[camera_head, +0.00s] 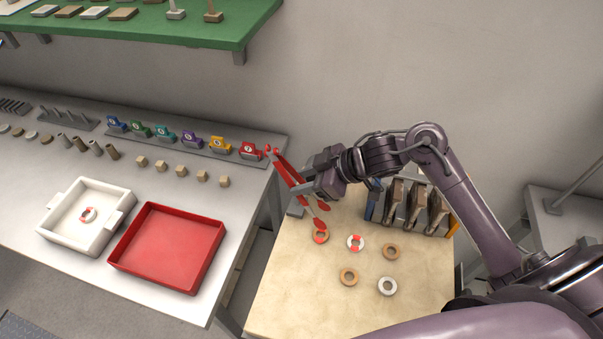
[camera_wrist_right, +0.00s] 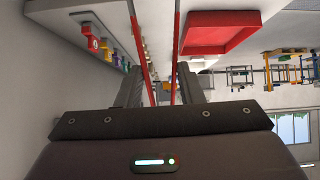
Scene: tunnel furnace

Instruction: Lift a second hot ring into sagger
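My right gripper (camera_head: 312,186) is shut on red tongs (camera_head: 286,172); in the wrist view two red tong arms (camera_wrist_right: 177,60) run between its dark fingers. The tong tips are spread, one just above a brown ring with red marks (camera_head: 320,237) on the pale table; I cannot tell if they touch. A white ring with red marks (camera_head: 356,243) lies to its right. The sagger, a white box with side handles (camera_head: 108,232), stands on the left bench with one red-and-white ring (camera_head: 88,214) inside. My left gripper is not in view.
Two brown rings (camera_head: 391,252) (camera_head: 349,277) and a white ring (camera_head: 387,286) lie on the pale table (camera_head: 290,300). A red tray (camera_head: 168,248) stands beside the sagger. Upright plates in a rack (camera_head: 412,208) stand behind. A gap separates bench and table.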

